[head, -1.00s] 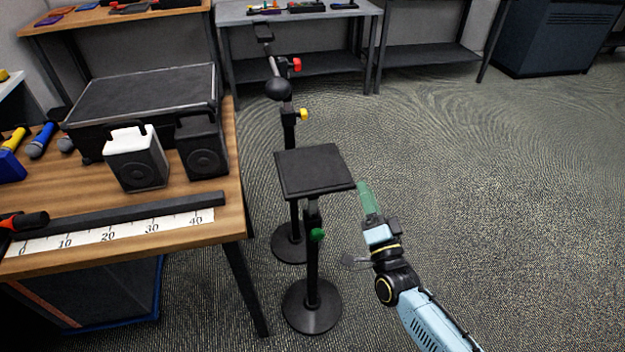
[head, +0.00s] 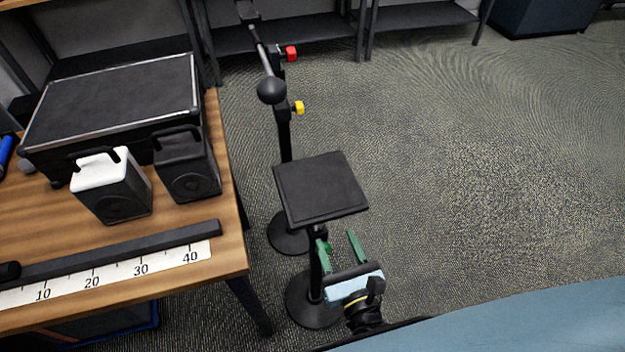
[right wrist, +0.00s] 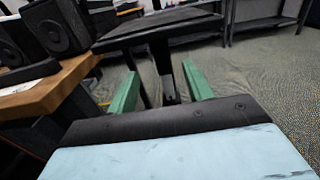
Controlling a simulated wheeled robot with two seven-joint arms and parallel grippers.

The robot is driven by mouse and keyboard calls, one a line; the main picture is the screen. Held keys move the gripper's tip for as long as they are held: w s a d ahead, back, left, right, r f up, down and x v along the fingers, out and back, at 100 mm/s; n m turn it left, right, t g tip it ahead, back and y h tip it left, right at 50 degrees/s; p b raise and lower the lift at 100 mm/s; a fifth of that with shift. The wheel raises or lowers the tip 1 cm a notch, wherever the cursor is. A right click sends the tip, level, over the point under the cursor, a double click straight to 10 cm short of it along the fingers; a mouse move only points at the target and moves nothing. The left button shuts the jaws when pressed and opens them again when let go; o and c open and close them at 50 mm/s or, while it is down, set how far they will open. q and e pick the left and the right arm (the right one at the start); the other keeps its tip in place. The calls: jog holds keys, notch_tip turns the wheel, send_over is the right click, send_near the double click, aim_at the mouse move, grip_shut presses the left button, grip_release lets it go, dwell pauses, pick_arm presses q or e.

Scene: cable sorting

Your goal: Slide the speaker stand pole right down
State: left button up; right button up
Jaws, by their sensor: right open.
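The speaker stand has a flat black square plate (head: 320,188) on top of a black pole (head: 315,265) and a round base (head: 312,300). In the right wrist view the plate (right wrist: 155,33) is ahead and above, and the pole (right wrist: 161,62) appears between my fingers, with no contact visible. My right gripper (head: 339,240) is open, its green fingers just below the plate and beside the upper pole. The stand's green knob is hard to tell from the green finger there. My left gripper is not in view.
Behind stands another stand with red (head: 291,53) and yellow (head: 298,107) knobs. The wooden table (head: 235,255) at left holds a white-topped speaker (head: 108,185), a black speaker (head: 187,165), a black case (head: 115,105) and a ruler strip (head: 120,272). Carpet at right is clear.

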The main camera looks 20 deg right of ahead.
aim_at(318, 197)
jog(key=w, duration=1.3)
jog(key=shift+a, duration=0.25)
grip_shut()
